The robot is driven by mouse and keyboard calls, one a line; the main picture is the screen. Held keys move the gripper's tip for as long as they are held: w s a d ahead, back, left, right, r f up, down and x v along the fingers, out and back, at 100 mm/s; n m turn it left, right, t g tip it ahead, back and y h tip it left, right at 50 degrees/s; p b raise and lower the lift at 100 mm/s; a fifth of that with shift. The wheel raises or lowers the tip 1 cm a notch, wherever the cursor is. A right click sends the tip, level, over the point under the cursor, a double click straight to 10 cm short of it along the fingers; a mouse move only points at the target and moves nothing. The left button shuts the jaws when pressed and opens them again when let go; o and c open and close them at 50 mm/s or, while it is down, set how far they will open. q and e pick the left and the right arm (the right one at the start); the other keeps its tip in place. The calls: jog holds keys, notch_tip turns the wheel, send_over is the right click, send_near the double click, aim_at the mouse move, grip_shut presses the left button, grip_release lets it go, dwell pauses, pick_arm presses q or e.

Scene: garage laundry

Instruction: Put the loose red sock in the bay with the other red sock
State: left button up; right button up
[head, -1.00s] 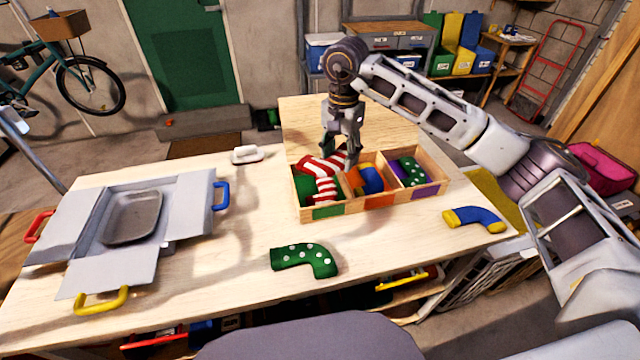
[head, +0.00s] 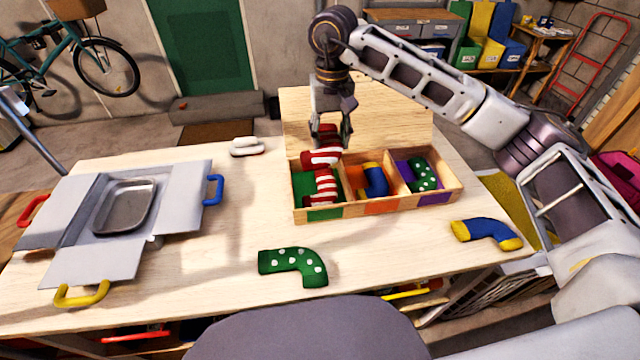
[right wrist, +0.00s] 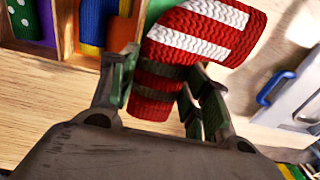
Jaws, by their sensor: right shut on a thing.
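A wooden box (head: 378,207) with three bays stands on the table. My right gripper (head: 331,138) is above its left, green-lined bay and shut on a red sock with white stripes (head: 322,158). In the right wrist view the held red sock (right wrist: 203,38) hangs between the fingers, its foot pointing right. Another red striped sock (head: 320,188) lies in the left bay, just under the held one; I cannot tell whether they touch. The middle, orange bay holds a blue and yellow sock (head: 374,180). The right, purple bay holds a green dotted sock (head: 422,176). My left gripper is not in view.
A loose green dotted sock (head: 294,265) lies in front of the box and a loose blue-yellow sock (head: 487,234) to its right.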

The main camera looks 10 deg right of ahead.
dwell(0.4)
jog(key=shift+f, duration=3.1)
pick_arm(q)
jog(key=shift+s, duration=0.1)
pick_arm(e)
jog(key=shift+f, duration=1.9)
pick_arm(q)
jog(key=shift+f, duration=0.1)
pick_arm(e)
jog(key=shift+f, duration=0.15)
pick_arm(q)
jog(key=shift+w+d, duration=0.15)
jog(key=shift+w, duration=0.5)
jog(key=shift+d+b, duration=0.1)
jog(key=shift+b, duration=0.2)
pick_arm(e)
jog(key=shift+f, duration=0.15)
